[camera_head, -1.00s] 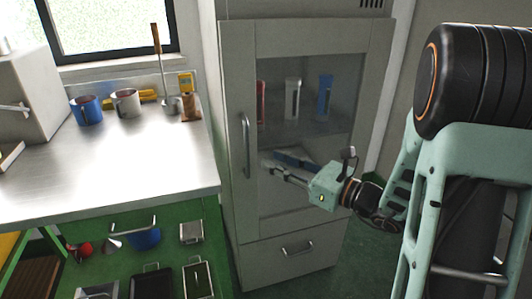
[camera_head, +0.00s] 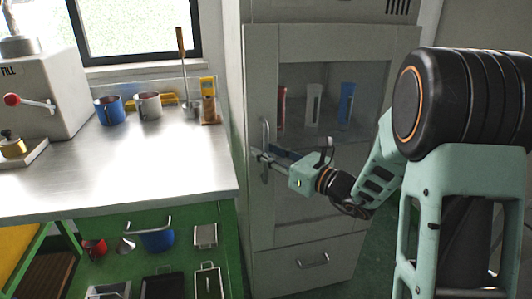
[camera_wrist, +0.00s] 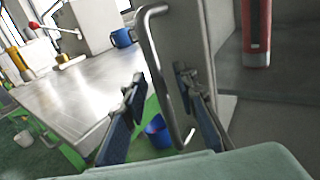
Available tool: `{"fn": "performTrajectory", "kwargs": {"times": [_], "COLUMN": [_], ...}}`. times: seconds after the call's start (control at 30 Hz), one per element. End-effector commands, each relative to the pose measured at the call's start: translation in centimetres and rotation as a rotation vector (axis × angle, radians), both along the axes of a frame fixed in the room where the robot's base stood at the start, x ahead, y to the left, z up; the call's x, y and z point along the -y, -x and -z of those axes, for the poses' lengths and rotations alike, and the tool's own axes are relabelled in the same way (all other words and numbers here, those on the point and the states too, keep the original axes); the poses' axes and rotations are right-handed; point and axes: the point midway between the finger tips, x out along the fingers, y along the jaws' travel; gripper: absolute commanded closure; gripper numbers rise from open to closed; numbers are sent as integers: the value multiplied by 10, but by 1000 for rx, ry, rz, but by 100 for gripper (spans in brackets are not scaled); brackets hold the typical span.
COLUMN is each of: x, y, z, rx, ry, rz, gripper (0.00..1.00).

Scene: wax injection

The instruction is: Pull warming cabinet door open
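The grey warming cabinet door (camera_head: 262,215) with its glass pane looks closed in the head view. Its vertical metal handle (camera_head: 265,135) is on the door's left side. My gripper (camera_head: 262,157) is at the lower part of this handle. In the wrist view, the handle (camera_wrist: 160,75) runs between the two blue-padded fingers of my gripper (camera_wrist: 160,108). The fingers are apart, with a gap to the bar visible on the left side. Whether the right finger touches the bar I cannot tell.
A drawer (camera_head: 300,262) is below the door. Behind the glass stand a red tube (camera_head: 281,108) and other tubes.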

Motion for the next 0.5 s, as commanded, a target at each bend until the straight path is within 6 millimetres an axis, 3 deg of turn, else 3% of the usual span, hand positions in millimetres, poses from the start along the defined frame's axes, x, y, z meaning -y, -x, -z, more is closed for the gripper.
{"fn": "performTrajectory", "kwargs": {"times": [0.13, 0.37, 0.5], "x": [0, 0, 0], "y": [0, 0, 0], "z": [0, 0, 0], "rx": [0, 0, 0], "ry": [0, 0, 0], "rz": [0, 0, 0], "gripper": [74, 98, 100]}}
